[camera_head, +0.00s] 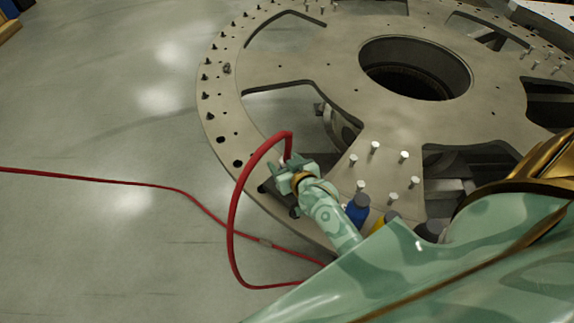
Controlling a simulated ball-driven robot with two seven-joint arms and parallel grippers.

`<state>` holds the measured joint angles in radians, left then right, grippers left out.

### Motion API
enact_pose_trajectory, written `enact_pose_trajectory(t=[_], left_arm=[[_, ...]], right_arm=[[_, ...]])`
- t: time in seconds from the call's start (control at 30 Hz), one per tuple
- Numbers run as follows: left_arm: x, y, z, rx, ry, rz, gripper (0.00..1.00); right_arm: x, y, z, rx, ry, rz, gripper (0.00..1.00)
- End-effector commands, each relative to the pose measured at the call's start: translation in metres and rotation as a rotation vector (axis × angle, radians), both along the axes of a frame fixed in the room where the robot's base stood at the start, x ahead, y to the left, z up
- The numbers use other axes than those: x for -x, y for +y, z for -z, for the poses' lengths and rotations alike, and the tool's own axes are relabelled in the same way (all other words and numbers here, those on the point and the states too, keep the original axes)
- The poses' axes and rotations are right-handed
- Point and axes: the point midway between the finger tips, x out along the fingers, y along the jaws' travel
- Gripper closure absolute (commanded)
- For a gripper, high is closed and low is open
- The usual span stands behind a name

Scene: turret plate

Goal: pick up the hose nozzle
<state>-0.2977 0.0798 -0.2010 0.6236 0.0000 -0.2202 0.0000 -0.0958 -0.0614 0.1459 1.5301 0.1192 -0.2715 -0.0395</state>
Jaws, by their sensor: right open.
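The red hose (232,215) rises from the floor in a loop, bends over and comes down at my right gripper (287,168). The hose nozzle is mostly hidden behind or between the fingers; only the hose end just above them shows clearly. My right gripper is open at the edge of the turret plate (315,75), with its fingers close around or beside the hose end. I cannot tell whether they touch it. My left gripper is out of view.
Several silver bolts (375,146) stand upright on the plate, right of the gripper. Blue (358,209) and yellow (384,220) objects sit near my forearm. The plate has large cut-outs and a round central hole.

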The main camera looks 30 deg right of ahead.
Motion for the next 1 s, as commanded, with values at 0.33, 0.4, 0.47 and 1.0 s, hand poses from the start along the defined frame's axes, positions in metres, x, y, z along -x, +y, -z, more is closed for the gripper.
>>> enact_pose_trajectory(t=[0.33, 0.4, 0.47, 1.0], left_arm=[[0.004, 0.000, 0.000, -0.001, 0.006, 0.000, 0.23], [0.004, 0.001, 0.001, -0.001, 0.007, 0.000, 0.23], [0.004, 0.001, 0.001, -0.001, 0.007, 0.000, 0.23], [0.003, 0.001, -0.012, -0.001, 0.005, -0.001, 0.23]], right_arm=[[-0.002, 0.000, 0.001, 0.000, 0.000, 0.000, 0.70], [-0.002, 0.000, 0.001, 0.000, 0.000, 0.000, 0.89], [-0.003, 0.000, 0.000, -0.001, -0.001, 0.000, 0.92], [0.002, 0.000, -0.039, 0.000, -0.003, -0.002, 0.92]])
